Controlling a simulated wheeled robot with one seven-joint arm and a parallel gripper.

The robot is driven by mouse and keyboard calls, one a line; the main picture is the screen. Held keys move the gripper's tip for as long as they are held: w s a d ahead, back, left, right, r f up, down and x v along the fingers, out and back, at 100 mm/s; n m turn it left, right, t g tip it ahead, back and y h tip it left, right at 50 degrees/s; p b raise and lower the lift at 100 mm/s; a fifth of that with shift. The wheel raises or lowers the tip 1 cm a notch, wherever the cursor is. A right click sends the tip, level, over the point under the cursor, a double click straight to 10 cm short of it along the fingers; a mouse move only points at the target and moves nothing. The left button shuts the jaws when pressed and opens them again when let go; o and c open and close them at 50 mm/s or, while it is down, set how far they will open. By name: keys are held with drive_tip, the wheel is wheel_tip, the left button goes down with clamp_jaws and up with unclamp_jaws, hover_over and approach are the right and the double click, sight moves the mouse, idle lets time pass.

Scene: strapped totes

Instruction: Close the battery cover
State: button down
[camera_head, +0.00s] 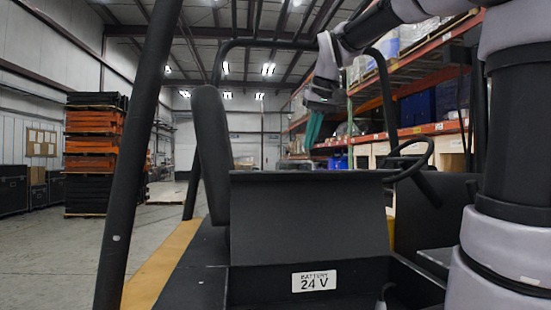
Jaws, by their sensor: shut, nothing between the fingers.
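The battery cover (309,212) is a dark grey panel in the middle of the head view. It stands raised and tilted, with a lip along its top edge. My gripper (313,138) has teal fingers and hangs above and behind the cover's top edge in the picture. It is shut and empty, and appears apart from the cover. The compartment's inside is mostly hidden.
A black seat back (212,150) stands left of the cover and a steering wheel (409,159) right of it. Black frame posts (137,150) rise at left. Shelving (420,75) stands behind on the right; stacked orange and black totes (93,150) stand at far left.

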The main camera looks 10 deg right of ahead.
drive_tip(key=w+a+r+n+g, duration=0.1)
drive_tip(key=w+a+r+n, duration=0.1)
drive_tip(key=w+a, duration=0.3)
drive_tip(key=w+a+r+n, duration=0.1)
drive_tip(key=w+a+r, duration=0.15)
drive_tip(key=w, duration=0.55)
drive_tip(key=x, duration=1)
drive_tip(key=shift+d, duration=0.15)
drive_tip(key=s, duration=0.1)
drive_tip(key=s+d, duration=0.1)
drive_tip(key=s, duration=0.1)
drive_tip(key=shift+r, duration=0.15)
drive_tip(key=shift+s+d, duration=0.15)
drive_tip(key=shift+s, duration=0.2)
